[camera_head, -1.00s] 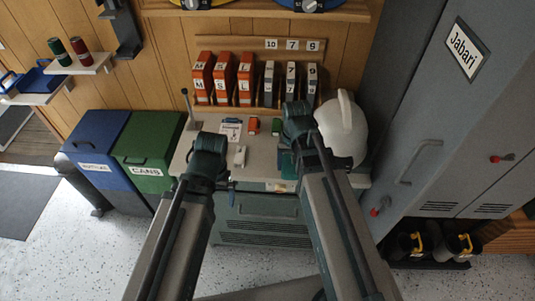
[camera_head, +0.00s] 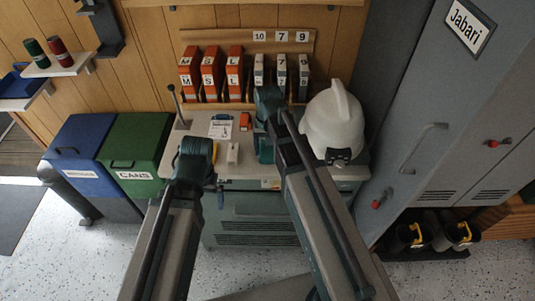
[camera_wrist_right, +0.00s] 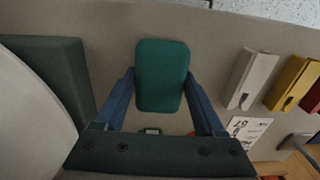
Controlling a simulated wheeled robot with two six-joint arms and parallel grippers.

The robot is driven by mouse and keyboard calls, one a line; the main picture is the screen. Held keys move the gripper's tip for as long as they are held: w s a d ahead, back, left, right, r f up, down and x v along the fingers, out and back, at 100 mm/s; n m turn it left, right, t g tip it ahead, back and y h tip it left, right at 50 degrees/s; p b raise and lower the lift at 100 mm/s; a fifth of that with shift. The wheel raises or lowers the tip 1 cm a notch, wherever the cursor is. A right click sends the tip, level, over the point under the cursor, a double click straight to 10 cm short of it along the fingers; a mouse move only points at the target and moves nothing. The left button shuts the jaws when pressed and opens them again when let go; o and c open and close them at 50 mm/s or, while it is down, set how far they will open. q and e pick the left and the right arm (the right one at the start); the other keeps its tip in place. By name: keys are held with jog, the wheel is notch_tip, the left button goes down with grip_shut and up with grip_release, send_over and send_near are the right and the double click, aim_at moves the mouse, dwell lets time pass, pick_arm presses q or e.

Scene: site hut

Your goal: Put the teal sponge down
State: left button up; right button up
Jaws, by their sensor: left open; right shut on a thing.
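The teal sponge (camera_wrist_right: 162,76) is between the two blue fingers of my right gripper (camera_wrist_right: 160,98), which is shut on it. In the head view the sponge (camera_head: 265,150) shows only partly, below the right gripper (camera_head: 268,125). It is over the grey worktop (camera_head: 190,130), left of the white helmet. Whether it touches the worktop I cannot tell. My left gripper (camera_head: 195,152) is open, over the left part of the worktop; its fingertips are mostly hidden by its wrist.
The white helmet (camera_head: 333,120) stands close on the right. Orange binders (camera_head: 210,75) stand behind. In the wrist view, a dark green object (camera_wrist_right: 55,75) is at the left.

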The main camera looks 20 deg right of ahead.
aim_at(267, 149)
jog(key=shift+a, duration=0.15)
jog(key=shift+f, duration=0.15)
jog(key=shift+f, duration=0.2)
jog(key=o, duration=1.2)
jog(key=shift+r, duration=0.1)
jog(key=shift+c, duration=0.2)
jog(key=shift+r, duration=0.15)
notch_tip(267, 149, up, 12)
jog(key=p, duration=1.2)
